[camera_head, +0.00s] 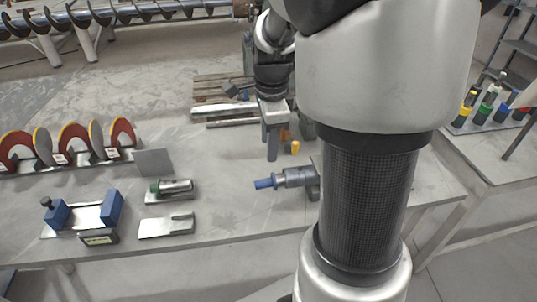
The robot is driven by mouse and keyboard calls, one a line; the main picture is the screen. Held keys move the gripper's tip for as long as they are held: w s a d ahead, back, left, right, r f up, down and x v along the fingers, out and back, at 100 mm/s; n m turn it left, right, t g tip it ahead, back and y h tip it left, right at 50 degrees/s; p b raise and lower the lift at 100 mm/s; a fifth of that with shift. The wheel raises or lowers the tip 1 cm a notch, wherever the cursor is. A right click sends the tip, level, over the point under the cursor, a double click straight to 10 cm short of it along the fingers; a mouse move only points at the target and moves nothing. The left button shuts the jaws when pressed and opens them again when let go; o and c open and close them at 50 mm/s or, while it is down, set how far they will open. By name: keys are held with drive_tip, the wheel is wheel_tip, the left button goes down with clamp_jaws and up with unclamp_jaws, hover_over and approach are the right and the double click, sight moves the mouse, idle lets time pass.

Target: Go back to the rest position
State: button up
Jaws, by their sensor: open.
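My gripper (271,150) hangs over the middle of the grey table (225,215), its fingers pointing down. It looks empty, and its fingers are apart but seen nearly edge-on. My arm fills the right half of the head view and hides part of the table behind it. A grey cylindrical tool with a blue end (290,178) lies just below and right of the fingertips in the picture, apart from them. A small yellow-orange piece (294,147) shows right beside the fingers.
Red and grey discs (75,140) stand in a row at left. A blue-jawed fixture (85,215), a metal cylinder with a green end (172,188) and a flat plate (166,226) lie at front left. Coloured bottles (483,112) stand on the right table. A large auger (100,15) is behind.

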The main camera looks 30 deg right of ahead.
drive_tip(key=s+a+r+n+t+p, duration=0.1)
drive_tip(key=s+a+r+n+t, duration=0.1)
drive_tip(key=s+a+r+n, duration=0.7)
drive_tip(key=s+a+r+n+t, duration=0.25)
drive_tip(key=s+n, duration=0.45)
drive_tip(key=n, duration=0.5)
wheel_tip(320, 180, up, 14)
drive_tip(key=p, duration=1.4)
drive_tip(key=shift+w, duration=0.3)
drive_tip(key=shift+a+r+p, duration=0.1)
drive_tip(key=shift+r+p, duration=0.3)
drive_tip(key=shift+p, duration=0.1)
drive_tip(key=shift+c, duration=1.1)
